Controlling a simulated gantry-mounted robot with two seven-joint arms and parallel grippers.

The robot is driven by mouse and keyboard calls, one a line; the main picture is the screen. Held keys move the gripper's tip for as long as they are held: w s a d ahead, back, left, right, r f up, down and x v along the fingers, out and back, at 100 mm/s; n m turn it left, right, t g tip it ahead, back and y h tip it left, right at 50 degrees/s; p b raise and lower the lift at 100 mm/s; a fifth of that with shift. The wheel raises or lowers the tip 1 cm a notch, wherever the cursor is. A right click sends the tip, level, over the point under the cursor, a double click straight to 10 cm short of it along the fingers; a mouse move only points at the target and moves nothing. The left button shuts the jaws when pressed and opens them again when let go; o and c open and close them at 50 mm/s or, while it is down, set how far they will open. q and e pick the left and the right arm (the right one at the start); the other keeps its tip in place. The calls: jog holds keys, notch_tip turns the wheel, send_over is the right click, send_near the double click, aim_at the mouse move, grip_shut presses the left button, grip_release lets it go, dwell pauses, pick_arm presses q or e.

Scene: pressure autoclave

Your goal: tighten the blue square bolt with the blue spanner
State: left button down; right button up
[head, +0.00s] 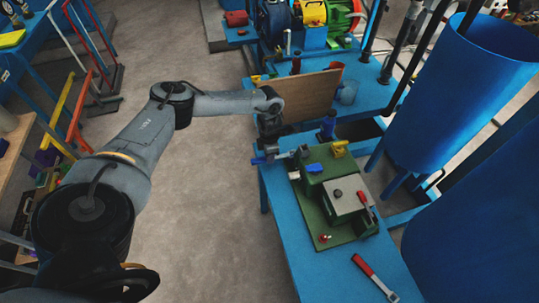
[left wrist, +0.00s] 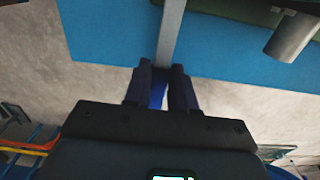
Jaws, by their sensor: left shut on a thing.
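My left gripper (head: 271,148) is at the left edge of the blue table, beside the green fixture. In the left wrist view its two dark fingers (left wrist: 163,92) are shut on the blue handle of the spanner (left wrist: 157,96). The spanner's grey shaft (left wrist: 171,38) runs away from the fingers over the table. In the head view the blue handle end (head: 258,161) sticks out left of the gripper. A blue piece (head: 315,168) sits on top of the green fixture; I cannot tell whether it is the blue square bolt. The spanner's contact with any bolt is unclear. My right gripper is out of view.
The green fixture (head: 325,226) carries a yellow piece (head: 339,149), a grey plate and a red-handled lever (head: 366,206). A grey cylinder (left wrist: 292,38) juts from its side. A red-handled tool (head: 374,277) lies in front. A brown board (head: 303,96) stands behind the gripper.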

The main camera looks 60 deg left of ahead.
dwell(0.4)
pick_arm(q)
jog(key=shift+f+b, duration=0.85)
jog(key=shift+f, duration=0.4)
jog(key=c, duration=0.8)
grip_release()
jog(key=shift+c, duration=0.2)
jog(key=shift+r, duration=0.15)
notch_tip(320, 180, up, 9)
jog(key=shift+r+p, duration=0.2)
jog(key=shift+p, duration=0.8)
jog(key=shift+r, duration=0.6)
